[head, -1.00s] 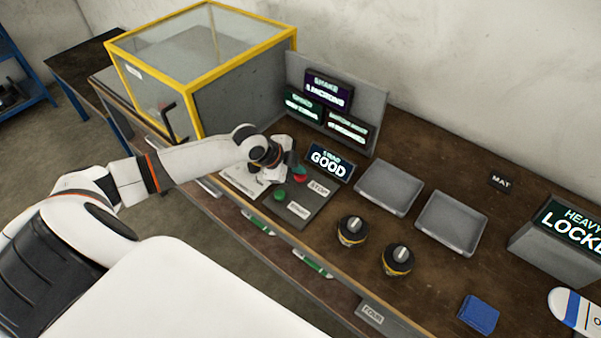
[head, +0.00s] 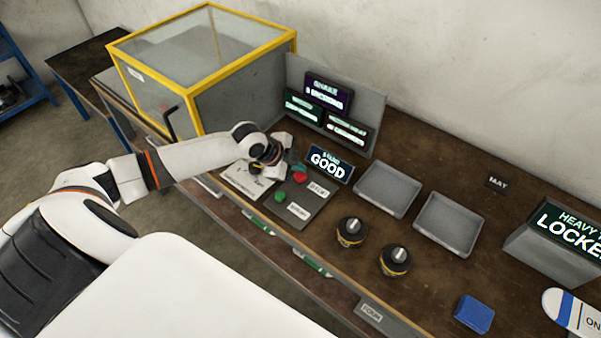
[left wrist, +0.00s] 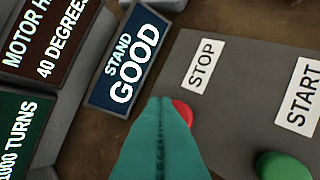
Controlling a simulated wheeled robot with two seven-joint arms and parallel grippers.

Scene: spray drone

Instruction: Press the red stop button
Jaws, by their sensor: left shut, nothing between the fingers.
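The red stop button (head: 299,177) sits on a grey control panel (head: 310,207), beside its STOP label (head: 319,188). In the left wrist view the red button (left wrist: 184,112) is partly hidden behind the fingers of my left gripper (left wrist: 160,105). The green start button (head: 280,196) is nearer the panel's front, and it also shows in the left wrist view (left wrist: 282,166). My left gripper (head: 289,170) is shut and empty, with its teal fingertips at or just above the red button. I cannot tell whether they touch it. My right gripper is out of view.
A sign reading STAND GOOD (head: 329,163) stands behind the panel, with more lit signs (head: 327,92) further back. A yellow-framed clear box (head: 200,70) is at the left. Two grey trays (head: 388,189) and two black-and-yellow knobbed items (head: 351,231) lie to the right.

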